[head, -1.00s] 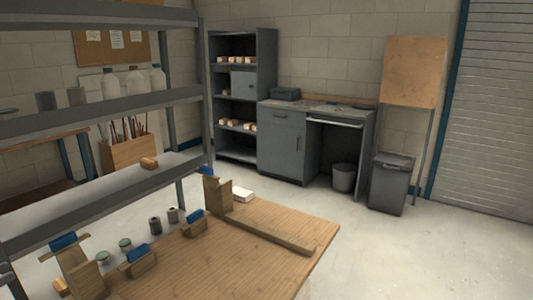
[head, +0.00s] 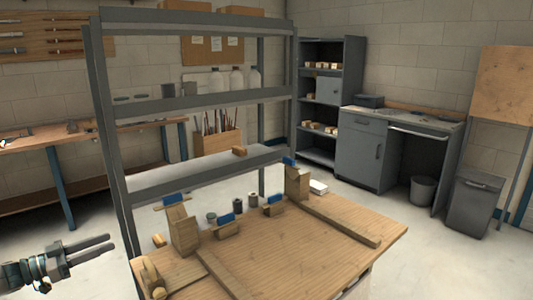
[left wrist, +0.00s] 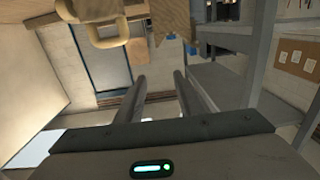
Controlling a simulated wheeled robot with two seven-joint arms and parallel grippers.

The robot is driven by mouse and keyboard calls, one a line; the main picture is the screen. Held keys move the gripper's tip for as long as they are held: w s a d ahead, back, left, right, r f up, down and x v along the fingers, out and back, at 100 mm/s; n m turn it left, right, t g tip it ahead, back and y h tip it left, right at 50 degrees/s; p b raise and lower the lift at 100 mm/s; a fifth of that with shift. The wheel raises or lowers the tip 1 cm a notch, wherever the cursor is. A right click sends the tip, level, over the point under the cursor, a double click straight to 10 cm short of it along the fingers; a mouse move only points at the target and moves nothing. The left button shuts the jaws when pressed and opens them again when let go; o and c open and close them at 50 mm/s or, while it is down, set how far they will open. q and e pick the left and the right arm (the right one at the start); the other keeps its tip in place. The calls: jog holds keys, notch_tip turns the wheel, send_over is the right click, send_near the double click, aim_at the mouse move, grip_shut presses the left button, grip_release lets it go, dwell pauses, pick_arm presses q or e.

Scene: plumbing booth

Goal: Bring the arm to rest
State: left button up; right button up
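My left gripper (head: 92,249) comes in from the left edge of the head view, pointing right, in the air to the left of the wooden workbench. Its two fingers are apart with nothing between them. In the left wrist view the same gripper (left wrist: 160,82) shows two dark fingers spread apart and empty, with the floor and wooden parts beyond. The wooden workbench (head: 300,247) carries wooden blocks and stands with blue pieces. My right gripper is in neither view.
A grey metal shelf unit (head: 205,100) stands behind the workbench, its left post close to my left gripper. Wooden stands (head: 182,228) rise at the bench's left end. A grey cabinet (head: 365,147) and a bin (head: 471,203) stand at the right. Open floor lies between bench and cabinet.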

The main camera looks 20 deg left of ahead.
pick_arm(q)
jog(key=s+d+f+n+g+y, duration=0.1)
jog(key=s+d+f+y, duration=0.3)
jog(key=f, duration=0.9)
jog(key=s+d+f+n+g, duration=0.15)
jog(key=d+f, duration=0.45)
jog(key=f, duration=0.7)
jog(key=s+d+f+n+y, duration=0.25)
jog(key=d+f, duration=0.25)
jog(key=f, duration=0.9)
jog(key=s+d+f+m+g, duration=0.1)
jog(key=s+d+f+g, duration=0.1)
jog(key=s+d+f, duration=0.35)
jog(key=s+d+f+g, duration=0.1)
jog(key=s+d+f, duration=0.1)
jog(key=d+f, duration=0.65)
jog(key=s+d+f+g, duration=0.2)
jog(key=s+d+f, duration=0.1)
jog(key=d, duration=0.9)
jog(key=s+d+f+m+g, duration=0.1)
jog(key=s+d, duration=0.4)
jog(key=d, duration=0.7)
notch_tip(320, 180, down, 2)
jog(key=shift+d+f+g, duration=0.1)
jog(key=shift+d+g, duration=0.2)
jog(key=shift+g, duration=0.35)
jog(key=shift+w, duration=0.15)
